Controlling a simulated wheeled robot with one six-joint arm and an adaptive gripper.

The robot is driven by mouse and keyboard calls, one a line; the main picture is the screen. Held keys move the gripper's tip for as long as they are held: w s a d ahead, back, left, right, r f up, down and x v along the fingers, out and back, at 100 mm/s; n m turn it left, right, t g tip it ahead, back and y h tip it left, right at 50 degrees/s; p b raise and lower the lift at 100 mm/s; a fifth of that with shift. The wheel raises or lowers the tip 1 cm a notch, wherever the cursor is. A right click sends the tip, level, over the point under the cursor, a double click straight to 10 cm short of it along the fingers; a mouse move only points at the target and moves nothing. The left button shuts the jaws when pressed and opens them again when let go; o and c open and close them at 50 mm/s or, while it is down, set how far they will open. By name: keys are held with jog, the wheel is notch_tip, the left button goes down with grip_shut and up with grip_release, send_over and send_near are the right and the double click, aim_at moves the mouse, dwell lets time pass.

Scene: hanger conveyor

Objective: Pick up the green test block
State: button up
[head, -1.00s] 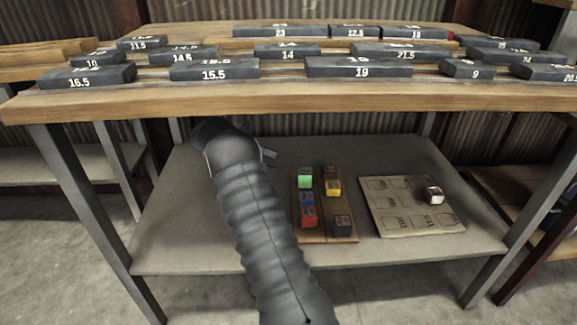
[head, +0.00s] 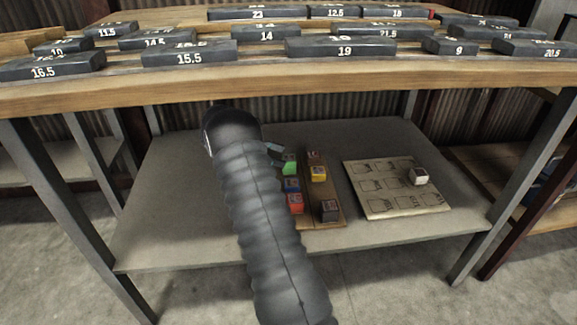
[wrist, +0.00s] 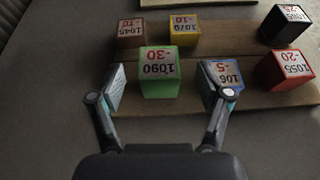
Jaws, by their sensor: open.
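The green block (wrist: 159,74) stands on a wooden board in the wrist view, its top label reading 1090 and -30. It also shows in the head view (head: 289,166), partly hidden by my gripper. My gripper (wrist: 163,92) is open, its fingers on the left and right of the green block, a little nearer the camera. The right finger overlaps the blue block (wrist: 232,69) in the picture; I cannot tell whether they touch. In the head view my gripper (head: 276,152) is beside the green block, and my arm hides part of the shelf.
On the board (wrist: 215,103) stand a brown block (wrist: 131,32), a yellow block (wrist: 184,30), a red block (wrist: 285,70) and a black block (wrist: 286,25). A marked panel (head: 376,200) with a white block (head: 418,177) lies to the right. The tabletop (head: 330,73) with dark numbered bars is above the shelf.

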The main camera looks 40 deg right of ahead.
aim_at(288, 157)
jog(key=x, duration=0.3)
jog(key=shift+s+d+f, duration=0.15)
jog(key=shift+d+f, duration=0.15)
jog(key=shift+c, duration=0.2)
jog(key=c, duration=1.4)
jog(key=shift+o, duration=0.2)
jog(key=shift+r, duration=0.1)
